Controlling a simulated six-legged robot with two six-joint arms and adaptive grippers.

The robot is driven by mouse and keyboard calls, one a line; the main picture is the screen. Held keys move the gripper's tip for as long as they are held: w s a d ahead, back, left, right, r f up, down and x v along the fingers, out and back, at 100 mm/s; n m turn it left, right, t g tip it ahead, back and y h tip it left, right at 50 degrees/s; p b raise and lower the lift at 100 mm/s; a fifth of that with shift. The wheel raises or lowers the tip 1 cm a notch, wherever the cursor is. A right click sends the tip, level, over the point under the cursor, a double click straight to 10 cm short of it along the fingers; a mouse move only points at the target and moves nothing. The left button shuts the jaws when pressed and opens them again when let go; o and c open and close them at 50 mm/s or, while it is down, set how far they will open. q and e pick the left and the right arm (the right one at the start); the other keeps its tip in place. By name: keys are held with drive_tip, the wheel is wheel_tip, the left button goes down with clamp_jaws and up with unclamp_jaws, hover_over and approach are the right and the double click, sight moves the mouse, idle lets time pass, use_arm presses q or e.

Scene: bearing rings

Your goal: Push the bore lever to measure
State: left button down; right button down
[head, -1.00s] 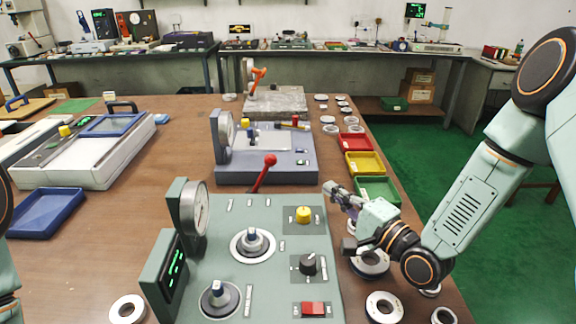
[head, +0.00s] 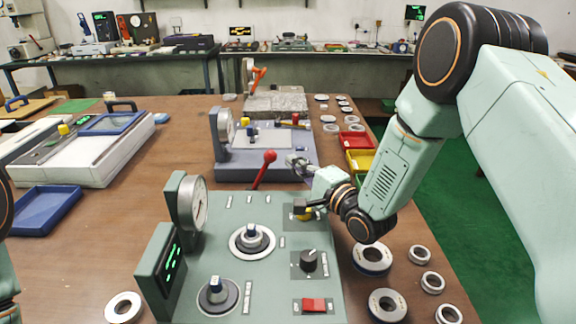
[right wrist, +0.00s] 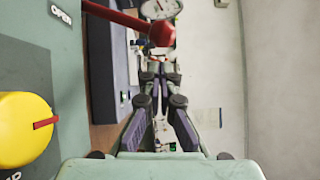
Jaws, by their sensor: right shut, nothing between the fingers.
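The lever (head: 261,172) has a red ball on its tip and rises, tilted, from the back of the green measuring panel (head: 215,245). The red ball also shows in the right wrist view, with the lever (right wrist: 115,15) running in from the upper left. My right gripper (head: 296,163) is shut and empty, just right of the red ball and apart from it in the head view. Its closed fingers (right wrist: 156,85) show below the ball in the wrist view. My left gripper is out of view.
On the panel are a yellow knob (right wrist: 25,130), partly hidden by my right gripper in the head view, a black knob (head: 308,260), a red switch (head: 314,305) and a dial gauge (head: 192,203). A grey device (head: 235,172) stands behind. Several rings lie at right.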

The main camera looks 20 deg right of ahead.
drive_tip(key=shift+w+a+r, duration=0.15)
drive_tip(key=shift+w+a, duration=0.1)
drive_tip(key=shift+a, duration=0.5)
drive_tip(key=shift+w, duration=0.1)
drive_tip(key=shift+a, duration=0.1)
